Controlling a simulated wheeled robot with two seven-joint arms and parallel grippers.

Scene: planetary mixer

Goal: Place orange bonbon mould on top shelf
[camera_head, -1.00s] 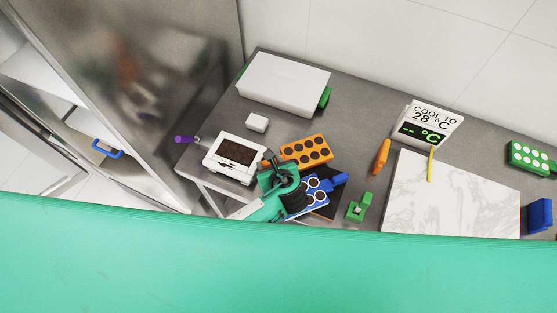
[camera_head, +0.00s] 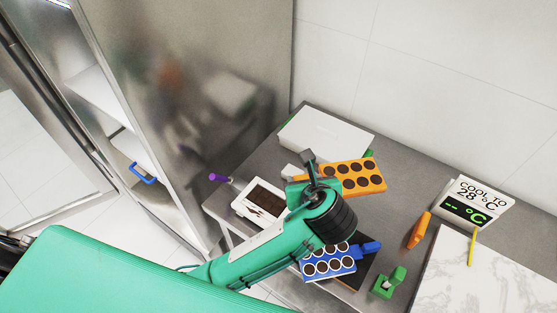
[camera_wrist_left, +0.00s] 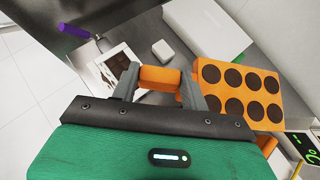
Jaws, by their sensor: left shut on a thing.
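The orange bonbon mould (camera_head: 358,176) has dark round cavities. My left gripper (camera_head: 308,182) is shut on its orange handle; in the left wrist view the two fingers (camera_wrist_left: 160,90) sit either side of the handle, and the mould plate (camera_wrist_left: 240,92) extends to the right. The mould appears held above the grey worktop and overlaps the white box's front in the head view. A steel cabinet stands open at the left with a white shelf (camera_head: 96,98) inside; its topmost part is cut off. My right gripper is not in view.
A blue mould (camera_head: 328,266) lies near the worktop's front. A white chocolate tray (camera_head: 262,200), white box (camera_head: 325,137), green block (camera_head: 388,283), orange tool (camera_head: 419,230) and cool-to-28 display (camera_head: 470,203) are around. The steel door (camera_head: 190,110) stands between worktop and shelves.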

